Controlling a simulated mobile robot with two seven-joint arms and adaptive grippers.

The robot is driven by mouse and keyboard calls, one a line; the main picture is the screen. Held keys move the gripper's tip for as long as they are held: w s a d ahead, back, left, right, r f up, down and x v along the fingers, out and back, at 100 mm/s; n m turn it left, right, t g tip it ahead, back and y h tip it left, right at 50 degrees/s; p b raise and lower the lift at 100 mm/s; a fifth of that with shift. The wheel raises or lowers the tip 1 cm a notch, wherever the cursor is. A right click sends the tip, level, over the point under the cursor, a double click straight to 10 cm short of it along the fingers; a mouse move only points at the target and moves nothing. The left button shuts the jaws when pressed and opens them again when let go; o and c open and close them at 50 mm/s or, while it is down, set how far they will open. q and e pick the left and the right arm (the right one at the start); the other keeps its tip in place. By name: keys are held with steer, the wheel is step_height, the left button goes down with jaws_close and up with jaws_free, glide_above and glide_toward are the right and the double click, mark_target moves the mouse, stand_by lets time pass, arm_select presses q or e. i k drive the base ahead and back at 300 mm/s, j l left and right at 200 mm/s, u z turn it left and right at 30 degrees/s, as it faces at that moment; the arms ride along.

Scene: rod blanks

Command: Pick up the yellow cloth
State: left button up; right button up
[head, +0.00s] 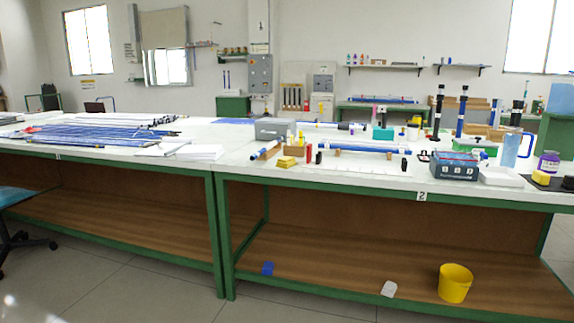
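A small yellow item (286,161) lies on the white top of the right workbench, near its front edge, left of the middle. It could be a folded yellow cloth, but it is too small to be sure. Another small yellow item (541,177) lies near the right end of the same bench, beside a purple-labelled jar (548,162); I cannot tell whether it is cloth or sponge. Neither of my grippers is in view.
Two green-framed benches stand side by side; the right one bears a "2" label (422,196). Blue rods (95,134) cover the left bench. A yellow bucket (455,283), a blue item (267,268) and a white item (389,289) are on the lower shelf. A blue chair (14,196) stands at left.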

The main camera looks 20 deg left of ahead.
mark_target(286, 163)
steer(key=i+j+u, duration=0.5)
steer(key=i+j, duration=0.35)
steer(key=i, duration=0.3)
